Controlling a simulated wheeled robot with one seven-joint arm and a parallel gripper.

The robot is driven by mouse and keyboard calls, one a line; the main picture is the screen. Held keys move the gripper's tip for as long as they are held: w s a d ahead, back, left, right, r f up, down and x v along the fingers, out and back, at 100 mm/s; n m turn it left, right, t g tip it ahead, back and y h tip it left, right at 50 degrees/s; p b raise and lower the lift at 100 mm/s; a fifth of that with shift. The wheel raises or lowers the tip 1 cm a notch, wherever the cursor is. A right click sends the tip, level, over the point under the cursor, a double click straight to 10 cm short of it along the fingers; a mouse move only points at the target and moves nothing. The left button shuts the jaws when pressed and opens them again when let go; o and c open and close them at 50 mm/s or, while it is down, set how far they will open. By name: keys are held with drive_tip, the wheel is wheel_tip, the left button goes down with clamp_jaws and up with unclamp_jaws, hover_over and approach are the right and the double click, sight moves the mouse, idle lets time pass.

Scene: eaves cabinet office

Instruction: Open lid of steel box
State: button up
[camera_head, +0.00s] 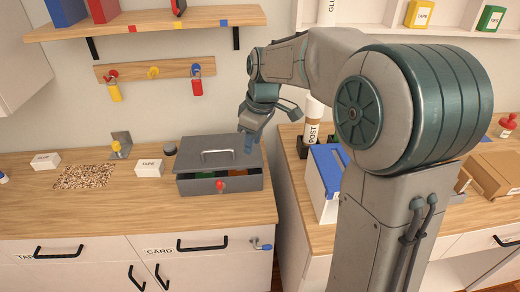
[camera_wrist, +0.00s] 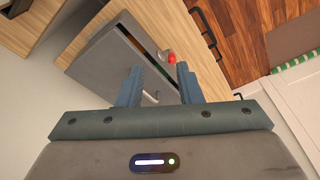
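The grey steel box (camera_head: 185,188) stands on the wooden counter. Its lid (camera_head: 188,152) is tilted up a little at the front, and a dark gap shows green and orange things inside. A pale bar handle (camera_head: 218,153) is on the lid and a red knob (camera_head: 220,185) is on the front. My gripper (camera_head: 249,146) is at the lid's right side. In the wrist view my gripper (camera_wrist: 158,80) has its two fingers apart with nothing clasped between them. The lid (camera_wrist: 100,58), red knob (camera_wrist: 172,58) and part of the handle (camera_wrist: 154,97) show beyond; contact is unclear.
A blue-and-white box (camera_head: 325,180) stands on the right counter, across a gap. The counter's front left is clear.

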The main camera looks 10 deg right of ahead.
drive_tip(key=shift+s+d+f+m, duration=0.1)
drive_tip(key=shift+s+d+m, duration=0.15)
drive_tip(key=shift+s, duration=0.25)
drive_tip(key=shift+s+d+r+m, duration=0.15)
drive_tip(key=shift+s+m, duration=0.15)
drive_tip(key=shift+s, duration=0.2)
drive_tip(key=shift+s+d+f+m, duration=0.15)
drive_tip(key=shift+s+d+m, duration=0.1)
drive_tip(key=shift+s, duration=0.25)
drive_tip(key=shift+c, duration=0.2)
